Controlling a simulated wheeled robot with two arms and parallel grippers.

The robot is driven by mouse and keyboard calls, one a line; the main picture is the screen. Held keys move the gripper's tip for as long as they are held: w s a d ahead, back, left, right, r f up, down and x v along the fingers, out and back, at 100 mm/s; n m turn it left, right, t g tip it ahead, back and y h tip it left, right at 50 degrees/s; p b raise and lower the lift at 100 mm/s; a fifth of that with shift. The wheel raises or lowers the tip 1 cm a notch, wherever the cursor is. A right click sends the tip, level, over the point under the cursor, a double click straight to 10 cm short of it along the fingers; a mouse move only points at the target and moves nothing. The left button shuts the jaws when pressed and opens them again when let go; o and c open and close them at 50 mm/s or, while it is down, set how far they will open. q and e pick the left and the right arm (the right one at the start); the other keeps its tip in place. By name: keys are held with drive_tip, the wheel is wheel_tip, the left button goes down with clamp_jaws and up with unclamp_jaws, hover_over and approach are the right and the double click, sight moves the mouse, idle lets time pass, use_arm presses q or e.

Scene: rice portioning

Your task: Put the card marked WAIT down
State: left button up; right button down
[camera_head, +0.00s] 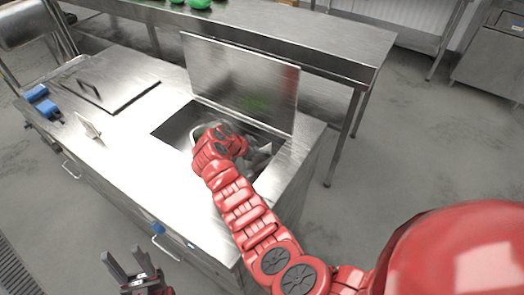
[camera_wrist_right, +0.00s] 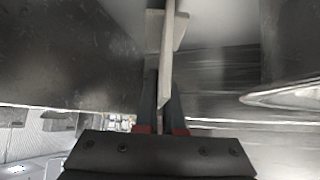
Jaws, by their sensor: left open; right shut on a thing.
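My right gripper (camera_wrist_right: 163,108) is shut on a thin pale plate (camera_wrist_right: 167,50), which looks like a card seen edge-on with a wider cross-piece. No marking on it is readable. In the head view my right arm reaches over the open well (camera_head: 172,128) in the steel counter, and the arm mostly hides the gripper. A small pale piece (camera_head: 264,149) shows beside the wrist, over the well. My left gripper (camera_head: 123,252) is open and empty in front of the counter. A small pale upright card-like piece (camera_head: 88,128) stands on the counter, left of the well.
A raised steel lid (camera_head: 240,75) stands behind the well. A closed lid with a handle (camera_head: 115,85) lies to the left. Blue objects (camera_head: 37,94) sit at the counter's left end. The counter top (camera_head: 130,155) left of the well is mostly clear. A steel table (camera_head: 300,40) stands behind.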

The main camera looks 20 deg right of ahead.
drive_tip(key=shift+a+f, duration=0.1)
drive_tip(key=shift+f, duration=0.05)
drive_tip(key=shift+f+b, duration=0.6)
drive_tip(key=shift+b, duration=0.5)
drive_tip(key=c, duration=1)
unclamp_jaws()
drive_tip(key=shift+c, duration=0.2)
drive_tip(key=shift+r, duration=0.1)
